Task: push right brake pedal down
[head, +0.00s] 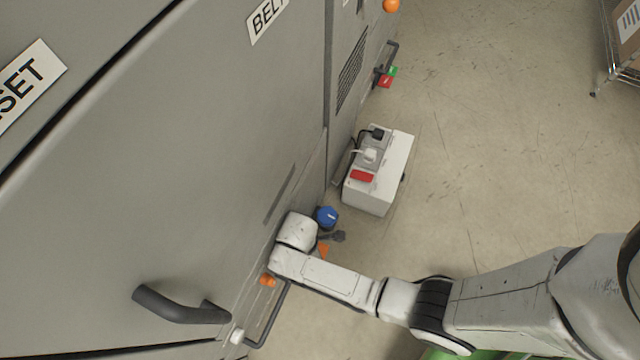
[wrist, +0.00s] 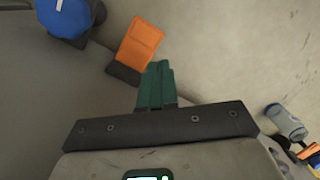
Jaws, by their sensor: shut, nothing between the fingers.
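An orange pedal (wrist: 138,43) on a dark base shows in the wrist view, just above my fingertips in the picture. I take it for the brake pedal. In the head view only a small part of the orange pedal (head: 323,250) shows beside my arm's end. My gripper (wrist: 157,72) has its green fingers shut together and empty. The tips point toward the pedal's lower edge; I cannot tell whether they touch it. In the head view my fingers are not clearly visible.
A blue knob (head: 327,216) is close to the pedal, also in the wrist view (wrist: 65,15). A white box with sockets (head: 372,190) stands on the floor beyond. A grey machine wall (head: 180,150) with a black handle (head: 180,308) rises at left. The right-hand floor is mostly open.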

